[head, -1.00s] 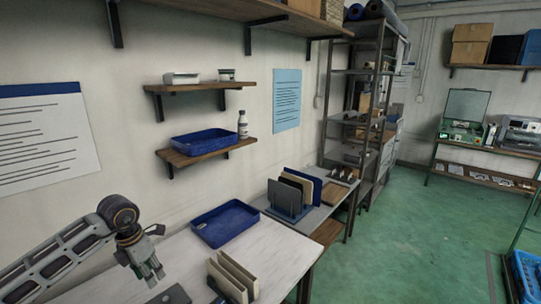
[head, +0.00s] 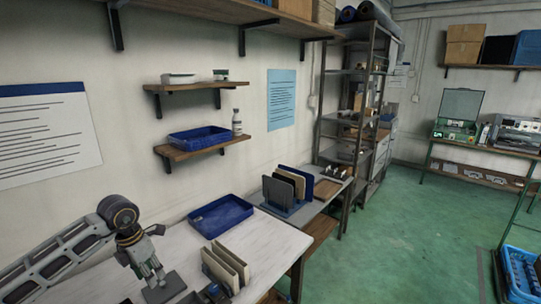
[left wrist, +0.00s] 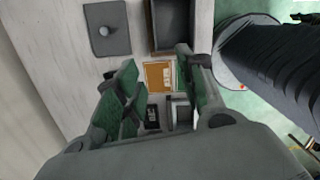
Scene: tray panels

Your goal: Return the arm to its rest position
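My left arm comes in from the lower left in the head view. My left gripper (head: 158,281) points down over the near part of the white table (head: 177,255). In the left wrist view its two green-padded fingers (left wrist: 160,98) stand apart, with nothing held between them. A grey plate with a round knob (left wrist: 107,28) lies on the table in the left wrist view. A dark grey block (head: 167,289) shows just below the gripper in the head view. My right gripper is in neither view.
A blue tray (head: 221,217) and a rack with cream panels (head: 226,268) stand on the table. Beyond are a rack of dark panels (head: 288,190) and a metal shelf (head: 345,110). A wall shelf (head: 203,147) holds another blue tray. Green floor (head: 400,230) is open at right.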

